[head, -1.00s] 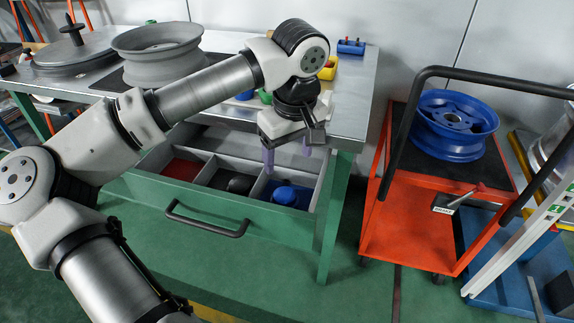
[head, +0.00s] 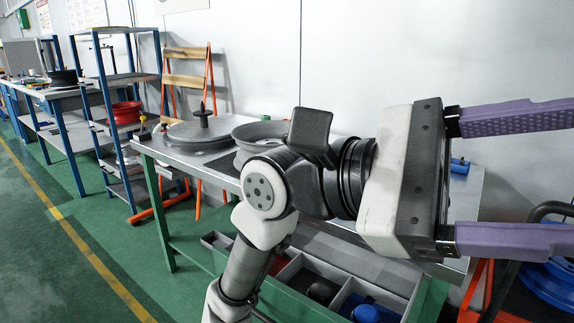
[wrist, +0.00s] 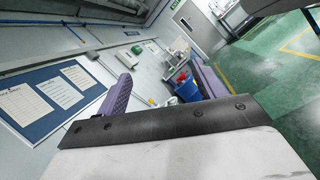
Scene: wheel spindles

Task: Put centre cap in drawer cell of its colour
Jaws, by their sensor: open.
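The drawer (head: 265,292) stands open under the grey-topped workbench, partly cut off by the bottom edge of the head view. A dark round cap (head: 320,290) sits in its middle cell. A blue cap (head: 366,313) sits in the blue cell to the right. The red cell (head: 278,265) is partly hidden behind my arm. My gripper (head: 562,178) is raised high in front of the bench, well clear of the drawer. Its two purple fingers point right, wide apart with nothing between them. The wrist view shows both fingers apart too, facing a wall.
On the bench (head: 212,172) lie a wheel on a spindle (head: 200,133) and a grey rim (head: 262,132). An orange trolley with a blue wheel (head: 548,285) is at the lower right. A blue rack (head: 118,110) stands left. The green floor at left is open.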

